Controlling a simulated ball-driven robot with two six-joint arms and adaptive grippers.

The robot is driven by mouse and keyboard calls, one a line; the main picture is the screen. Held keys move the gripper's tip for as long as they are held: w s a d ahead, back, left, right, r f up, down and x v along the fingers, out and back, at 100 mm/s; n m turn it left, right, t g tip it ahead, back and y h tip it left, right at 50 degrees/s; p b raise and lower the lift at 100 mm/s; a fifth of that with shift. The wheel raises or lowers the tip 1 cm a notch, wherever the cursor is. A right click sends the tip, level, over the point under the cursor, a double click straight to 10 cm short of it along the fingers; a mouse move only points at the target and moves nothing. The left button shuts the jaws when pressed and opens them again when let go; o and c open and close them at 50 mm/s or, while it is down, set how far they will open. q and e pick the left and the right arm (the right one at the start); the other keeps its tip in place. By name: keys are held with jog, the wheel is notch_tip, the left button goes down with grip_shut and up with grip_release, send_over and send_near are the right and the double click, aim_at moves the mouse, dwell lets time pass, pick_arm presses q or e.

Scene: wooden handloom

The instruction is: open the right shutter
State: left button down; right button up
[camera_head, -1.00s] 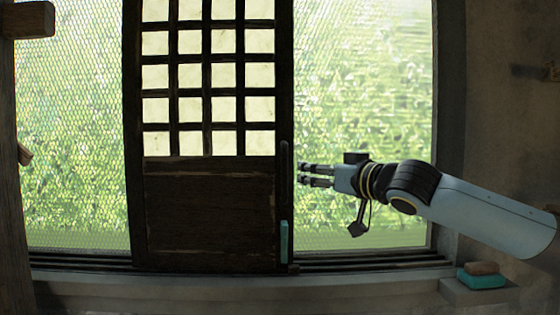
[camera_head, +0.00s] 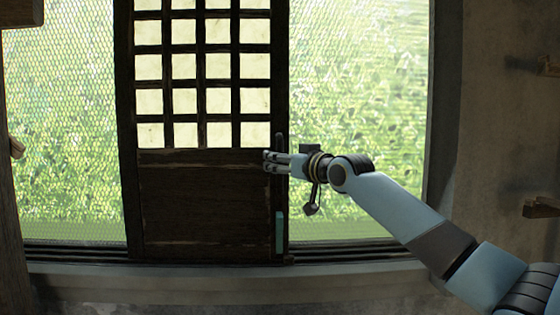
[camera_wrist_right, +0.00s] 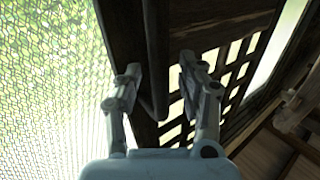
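The shutter (camera_head: 205,205) is a dark wooden sliding panel with a pale lattice above and a solid lower board. It stands in the middle of the window, with open mesh showing on both sides. A dark upright handle bar (camera_head: 280,145) runs along its right edge. My right gripper (camera_head: 268,161) is at that edge, level with the bar's lower part. In the right wrist view, the gripper (camera_wrist_right: 160,75) has its fingers spread, one on each side of the handle bar (camera_wrist_right: 156,50). Contact cannot be made out. My left gripper is not in view.
A teal piece (camera_head: 280,231) sits low on the shutter's right edge. The window sill and track (camera_head: 345,250) run along the bottom. Wooden pegs (camera_head: 541,208) stick out of the right wall. A wooden post (camera_head: 12,200) stands at the far left.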

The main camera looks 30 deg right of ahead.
grip_shut()
jog(key=shift+w+f, duration=0.15)
dwell(0.4)
